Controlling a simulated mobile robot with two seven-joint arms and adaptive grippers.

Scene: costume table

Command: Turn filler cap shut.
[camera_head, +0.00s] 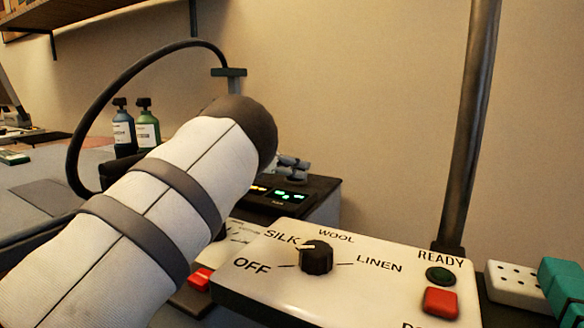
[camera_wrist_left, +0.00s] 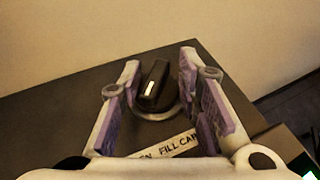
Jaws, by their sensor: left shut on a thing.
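In the left wrist view, the filler cap (camera_wrist_left: 154,84) is a dark round knob with a raised grip bar and a white mark. It sits in a ring on a dark top surface. My left gripper (camera_wrist_left: 160,66) is shut on the cap, with one purple-padded finger on each side. In the head view, my left arm reaches in from the left and hides the cap and most of the gripper. My right gripper is not in view.
Two bottles (camera_head: 147,130) and a black hose (camera_head: 95,95) are at left.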

